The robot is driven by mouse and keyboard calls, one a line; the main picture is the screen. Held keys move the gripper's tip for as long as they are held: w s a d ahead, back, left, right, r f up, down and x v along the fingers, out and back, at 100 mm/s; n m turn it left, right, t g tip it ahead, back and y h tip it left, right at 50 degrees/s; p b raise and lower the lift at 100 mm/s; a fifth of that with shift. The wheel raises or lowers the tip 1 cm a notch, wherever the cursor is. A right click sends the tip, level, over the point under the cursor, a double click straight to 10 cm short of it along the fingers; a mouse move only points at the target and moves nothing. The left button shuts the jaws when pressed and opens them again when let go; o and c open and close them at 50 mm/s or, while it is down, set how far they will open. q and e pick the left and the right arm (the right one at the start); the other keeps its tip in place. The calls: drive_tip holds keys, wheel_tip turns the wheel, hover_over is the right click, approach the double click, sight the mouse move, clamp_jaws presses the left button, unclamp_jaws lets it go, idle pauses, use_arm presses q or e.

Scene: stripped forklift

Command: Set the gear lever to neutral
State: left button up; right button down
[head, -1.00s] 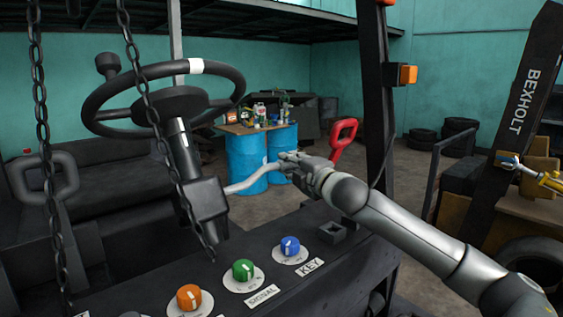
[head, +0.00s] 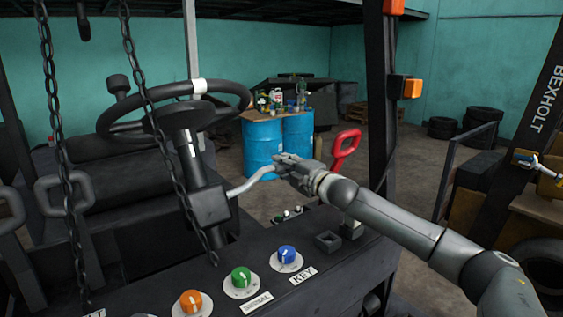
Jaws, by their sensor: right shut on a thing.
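The gear lever (head: 248,182) is a bent, pale metal rod that comes out of the right side of the dark steering column (head: 208,203), below the steering wheel (head: 178,117). It slants up to the right. My right gripper (head: 282,166) is shut on the lever's outer end, and its fingers hide the tip. No marking of the lever's positions can be read. My left gripper is not in view.
A red handle (head: 347,146) stands just right of my right gripper. A dark dashboard with blue (head: 287,254), green (head: 241,277) and orange (head: 190,301) knobs lies below. A chain (head: 160,130) hangs before the wheel. A black post (head: 383,120) rises at right.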

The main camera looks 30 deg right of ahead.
drive_tip(key=c, duration=1.3)
unclamp_jaws()
drive_tip(key=shift+o, duration=0.2)
drive_tip(key=s+d, duration=0.1)
drive_tip(key=s, duration=1.1)
drive_tip(key=shift+d, duration=0.15)
drive_tip(key=shift+s+f, duration=0.1)
drive_tip(key=shift+f, duration=0.05)
